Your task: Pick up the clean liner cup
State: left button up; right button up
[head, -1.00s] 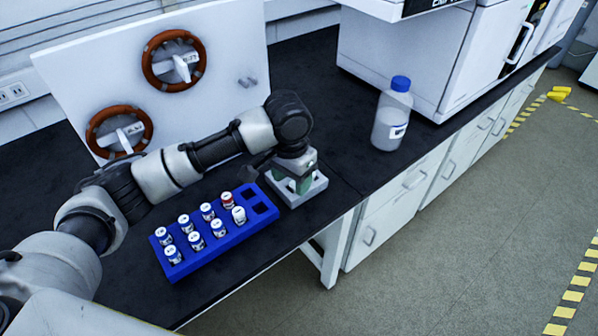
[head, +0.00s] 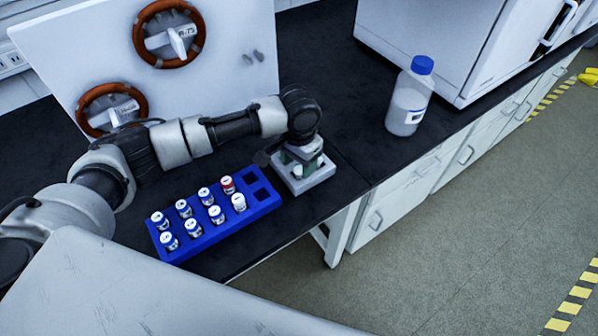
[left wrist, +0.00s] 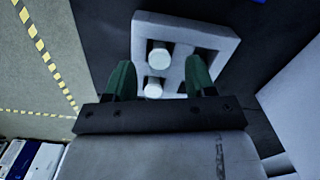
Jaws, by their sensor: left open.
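A pale square holder (head: 318,183) stands on the black bench. In the left wrist view the holder (left wrist: 187,21) shows two white cups: one farther (left wrist: 159,56) and one nearer (left wrist: 154,88). I cannot tell which cup is the clean liner cup. My left gripper (head: 301,164) points down over the holder. In the left wrist view its green fingers (left wrist: 160,77) are open, with the nearer cup showing in the gap between them. They are not closed on it. In the head view the gripper mostly hides the cups. My right gripper is not in view.
A blue rack (head: 222,236) with several capped vials stands just left of the holder. A blue-capped bottle (head: 408,105) is to the right. A white panel (head: 225,70) with two brown rings stands behind my arm. The bench's front edge is close.

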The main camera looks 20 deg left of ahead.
pick_arm(q)
jog(key=shift+f, duration=0.95)
jog(key=c, duration=1)
